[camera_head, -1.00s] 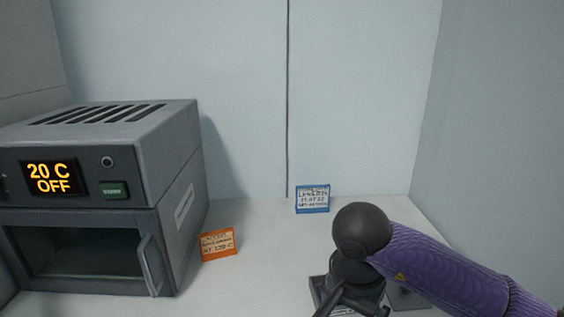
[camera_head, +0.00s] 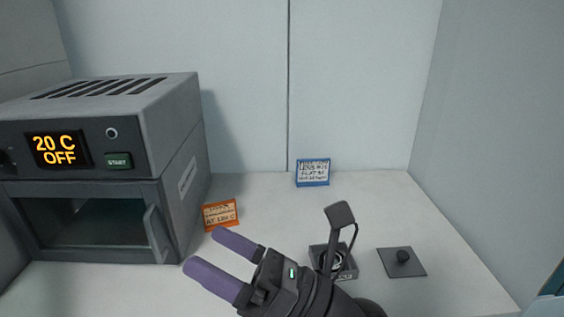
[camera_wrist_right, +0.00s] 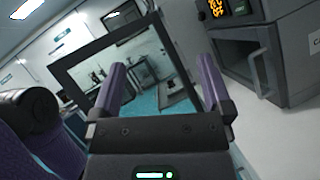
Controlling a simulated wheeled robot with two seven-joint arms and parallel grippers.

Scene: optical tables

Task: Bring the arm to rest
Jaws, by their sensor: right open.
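My right gripper (camera_head: 222,262) is in the lower middle of the head view, with two purple fingers spread apart and nothing between them. The fingers point left, in front of the oven and the orange card. In the right wrist view the two fingers (camera_wrist_right: 162,92) are also apart and empty, with a dark frame and the room behind them. My left gripper is in neither view.
A grey oven (camera_head: 175,120) reading 20 C OFF stands at left, door shut. An orange card (camera_head: 221,214) and a blue card (camera_head: 313,172) stand on the white table (camera_head: 460,270).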

